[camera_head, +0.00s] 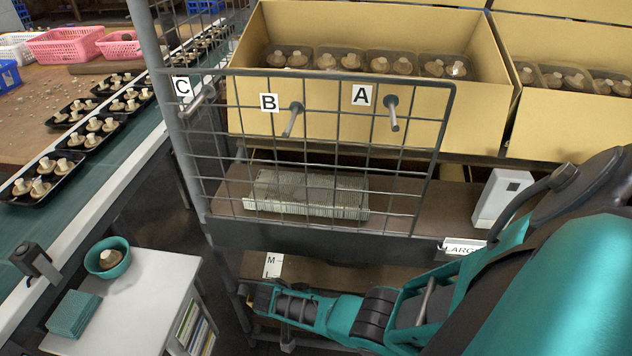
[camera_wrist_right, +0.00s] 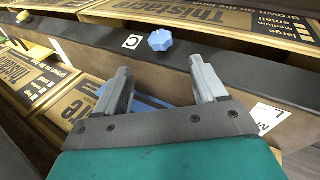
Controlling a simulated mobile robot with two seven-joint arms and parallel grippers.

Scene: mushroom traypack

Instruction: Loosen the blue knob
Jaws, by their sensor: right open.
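The blue knob (camera_wrist_right: 160,40) sticks out from a dark metal rail in the right wrist view, just right of a white label marked C. My right gripper (camera_wrist_right: 160,82) is open and empty, with its two grey fingers apart. The knob appears beyond the fingertips, roughly between them and a little toward the left finger. The fingers do not appear to touch it. In the head view my right arm reaches in from the right, and its hand (camera_head: 262,300) is low near the rack's left post. The knob cannot be made out there. My left gripper is not seen.
A wire grid (camera_head: 330,150) with pegs and labels A, B and C stands above the rail. A white side table (camera_head: 150,290) with a teal bowl (camera_head: 107,258) is to the left. In the wrist view, a yellow knob (camera_wrist_right: 22,17) sits farther left, and printed boxes (camera_wrist_right: 85,100) lie below.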

